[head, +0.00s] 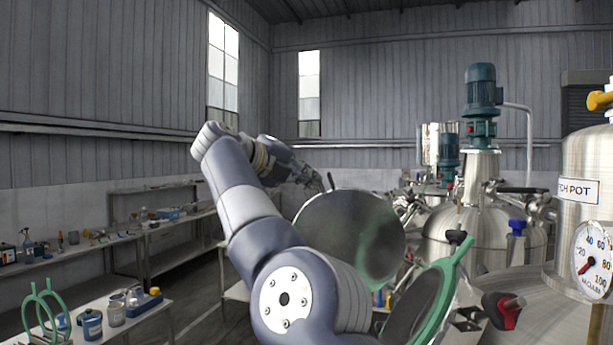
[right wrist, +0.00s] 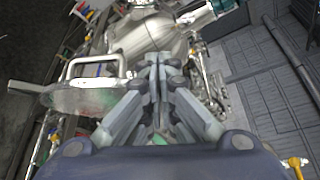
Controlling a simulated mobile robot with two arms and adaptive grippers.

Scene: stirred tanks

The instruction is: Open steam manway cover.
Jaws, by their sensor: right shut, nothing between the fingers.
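The steam manway cover (head: 352,238) is a round, shiny metal disc standing raised and tilted in the head view. A green-rimmed opening (head: 446,290) with a dark inside is at its lower right. In the right wrist view the cover (right wrist: 78,97) is seen nearly edge-on, with a pale bar handle (right wrist: 92,62) beside it. My right gripper (head: 312,180) is near the upper left edge of the cover in the head view. Its fingers (right wrist: 158,66) are shut and empty, to the right of the cover in the wrist view. My left gripper is not in view.
A steel tank with a teal motor (head: 482,88) stands behind on the right. A tank with a gauge (head: 592,262) is at the right edge. A red-and-black knob (head: 503,309) is near the opening. Benches with bottles and tools (head: 75,250) line the left.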

